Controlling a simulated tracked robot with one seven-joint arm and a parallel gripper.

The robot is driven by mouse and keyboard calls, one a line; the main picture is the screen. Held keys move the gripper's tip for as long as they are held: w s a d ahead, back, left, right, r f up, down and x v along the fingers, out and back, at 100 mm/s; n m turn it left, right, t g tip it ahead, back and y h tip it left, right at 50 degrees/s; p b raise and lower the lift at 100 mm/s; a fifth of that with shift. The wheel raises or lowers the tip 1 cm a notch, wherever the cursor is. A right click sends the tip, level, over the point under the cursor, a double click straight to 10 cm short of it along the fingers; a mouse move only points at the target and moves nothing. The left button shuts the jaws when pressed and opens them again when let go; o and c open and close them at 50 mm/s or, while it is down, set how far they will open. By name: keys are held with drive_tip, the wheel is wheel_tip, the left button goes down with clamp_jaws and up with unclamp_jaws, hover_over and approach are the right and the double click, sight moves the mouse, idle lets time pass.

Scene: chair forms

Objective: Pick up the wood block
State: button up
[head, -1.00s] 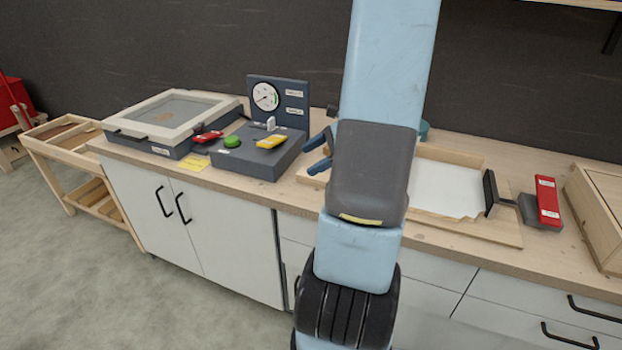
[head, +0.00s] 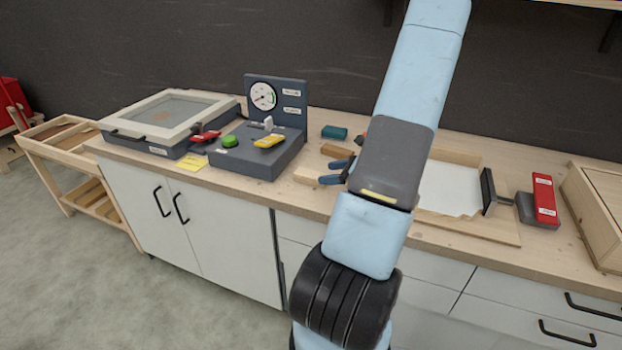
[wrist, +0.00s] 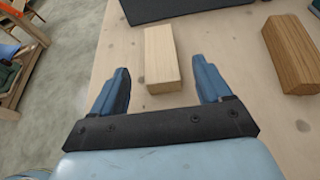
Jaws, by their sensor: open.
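A pale wood block (wrist: 161,58) lies on the bench top in the wrist view. Its near part is between the fingers of my gripper (wrist: 160,72), with gaps on both sides. My gripper is open and empty. A darker brown wood block (wrist: 291,54) lies to the right, outside the fingers. In the head view the pale block (head: 308,174) shows left of my blue fingers (head: 327,172), partly hidden by them. The brown block (head: 337,150) lies just behind them.
A dark control box (head: 258,160) with a gauge stands left of the blocks. A teal block (head: 334,132) lies behind them. A wooden tray (head: 470,235) and a red-handled tool (head: 544,200) are to the right.

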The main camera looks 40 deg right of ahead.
sight(313, 174)
drive_tip(key=shift+x, duration=3.8)
drive_tip(key=c, duration=1.1)
drive_tip(key=shift+o, duration=0.2)
drive_tip(key=shift+r, duration=0.1)
